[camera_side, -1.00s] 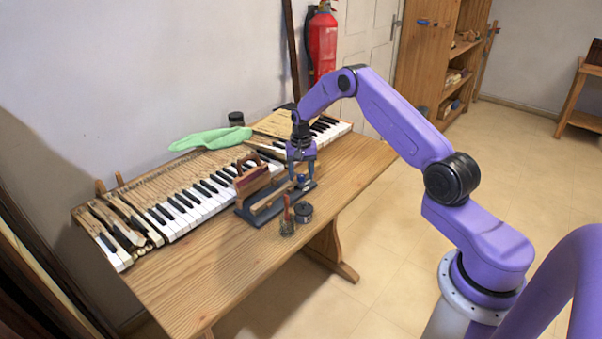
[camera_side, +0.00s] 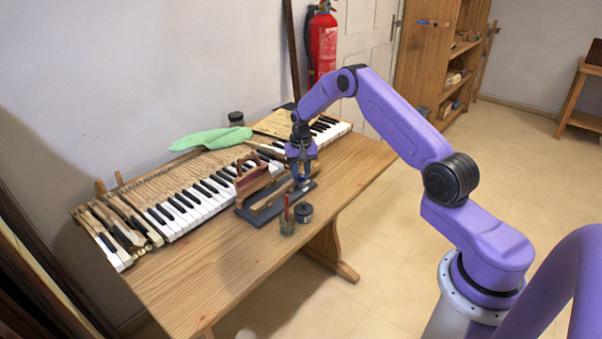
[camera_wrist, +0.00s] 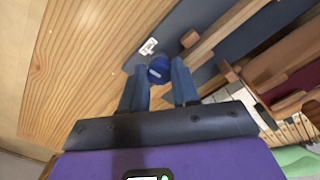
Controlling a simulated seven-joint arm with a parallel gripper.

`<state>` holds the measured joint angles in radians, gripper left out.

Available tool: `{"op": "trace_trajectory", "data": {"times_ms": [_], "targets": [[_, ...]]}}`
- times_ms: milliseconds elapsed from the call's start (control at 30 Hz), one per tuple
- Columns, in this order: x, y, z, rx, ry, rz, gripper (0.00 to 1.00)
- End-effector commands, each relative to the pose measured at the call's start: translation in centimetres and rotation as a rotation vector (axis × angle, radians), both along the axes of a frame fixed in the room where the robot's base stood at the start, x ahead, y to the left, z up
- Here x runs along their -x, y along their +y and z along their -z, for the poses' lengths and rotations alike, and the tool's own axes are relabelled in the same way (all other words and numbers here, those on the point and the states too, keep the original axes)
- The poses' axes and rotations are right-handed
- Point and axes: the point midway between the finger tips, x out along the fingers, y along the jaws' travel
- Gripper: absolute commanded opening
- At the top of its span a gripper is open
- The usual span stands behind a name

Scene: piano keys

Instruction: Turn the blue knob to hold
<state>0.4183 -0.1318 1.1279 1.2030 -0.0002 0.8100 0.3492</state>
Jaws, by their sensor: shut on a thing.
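The blue knob (camera_wrist: 159,70) sits near one end of a dark grey base (camera_wrist: 196,20), beside a small white label (camera_wrist: 148,46). My gripper (camera_wrist: 159,82) is shut on the knob, with a finger on each side of it in the wrist view. In the side view my gripper (camera_side: 302,180) points down at the right end of the base (camera_side: 255,216), and the knob is mostly hidden by the fingers. The marks on the label are too small to read.
A wooden block with a handle (camera_side: 252,180) and a wooden bar stand on the base. A jar with a brush (camera_side: 287,225) and a dark round tin (camera_side: 304,211) are in front. Piano keys (camera_side: 200,205) and a green cloth (camera_side: 212,139) lie behind. The table's front right is clear.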

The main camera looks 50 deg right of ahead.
Motion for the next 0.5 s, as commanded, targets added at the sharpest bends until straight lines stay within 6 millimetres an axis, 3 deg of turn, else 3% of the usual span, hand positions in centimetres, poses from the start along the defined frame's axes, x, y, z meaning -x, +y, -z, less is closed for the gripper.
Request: {"op": "trace_trajectory", "data": {"times_ms": [500], "targets": [[0.06,0.03,-0.04,-0.002,0.003,-0.475,0.0]]}}
